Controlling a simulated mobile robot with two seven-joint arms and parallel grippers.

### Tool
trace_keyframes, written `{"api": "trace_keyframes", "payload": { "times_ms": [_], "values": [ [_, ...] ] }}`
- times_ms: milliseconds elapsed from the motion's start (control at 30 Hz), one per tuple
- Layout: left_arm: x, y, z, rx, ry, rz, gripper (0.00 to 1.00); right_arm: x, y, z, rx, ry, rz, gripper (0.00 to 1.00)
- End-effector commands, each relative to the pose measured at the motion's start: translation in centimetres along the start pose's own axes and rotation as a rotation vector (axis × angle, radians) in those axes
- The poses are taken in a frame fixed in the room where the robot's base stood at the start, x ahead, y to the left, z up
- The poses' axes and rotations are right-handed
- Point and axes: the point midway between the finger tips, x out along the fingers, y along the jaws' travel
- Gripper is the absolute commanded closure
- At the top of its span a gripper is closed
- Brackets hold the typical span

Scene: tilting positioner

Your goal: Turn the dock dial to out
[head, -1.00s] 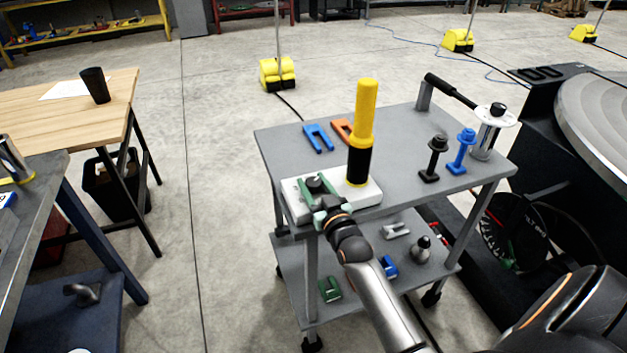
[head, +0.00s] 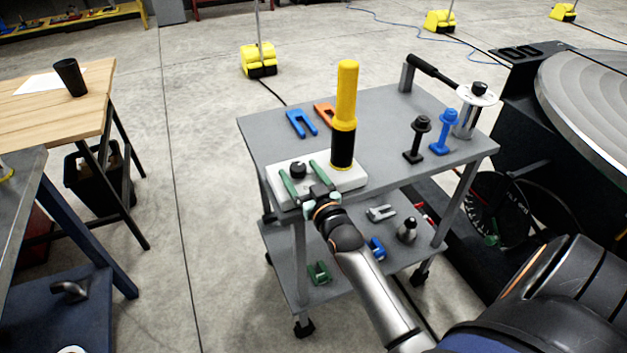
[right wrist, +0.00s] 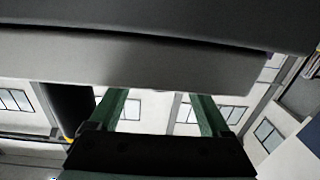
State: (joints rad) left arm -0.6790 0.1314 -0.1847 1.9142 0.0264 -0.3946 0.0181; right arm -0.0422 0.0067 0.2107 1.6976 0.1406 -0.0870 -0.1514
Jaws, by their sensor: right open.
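The dock is a pale block (head: 345,183) at the near left corner of the grey cart top, with a yellow-and-black post (head: 345,118) standing on it. The dial is a small black knob (head: 298,170) on the block's left part. Its markings and setting are too small to read. My right gripper (head: 297,167) is open, with one green finger on each side of the knob and a gap to it. The right wrist view shows both green fingers (right wrist: 162,110) apart beneath a grey slab; the dial is not clear there. My left gripper is out of view.
The cart top (head: 385,120) also holds blue (head: 301,123) and orange (head: 325,115) forks, black (head: 416,140) and blue (head: 444,132) bolt-like pieces, and a dark-handled lever (head: 432,70). A large round table (head: 590,95) stands at the right. A wooden table (head: 95,95) is at the left.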

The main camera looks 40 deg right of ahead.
Motion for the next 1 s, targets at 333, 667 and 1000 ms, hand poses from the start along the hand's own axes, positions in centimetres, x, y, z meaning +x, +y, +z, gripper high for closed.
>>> {"api": "trace_keyframes", "payload": {
  "times_ms": [333, 667, 1000],
  "values": [
    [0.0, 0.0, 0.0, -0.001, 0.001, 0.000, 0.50, -6.9, 0.0, 0.1, -0.002, -0.003, 0.000, 0.19],
    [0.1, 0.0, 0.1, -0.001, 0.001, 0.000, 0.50, -10.6, 0.0, 0.0, 0.000, 0.000, 0.001, 0.19],
    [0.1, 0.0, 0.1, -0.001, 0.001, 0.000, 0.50, -11.0, 0.0, -0.1, 0.000, 0.001, 0.001, 0.19]
  ]
}}
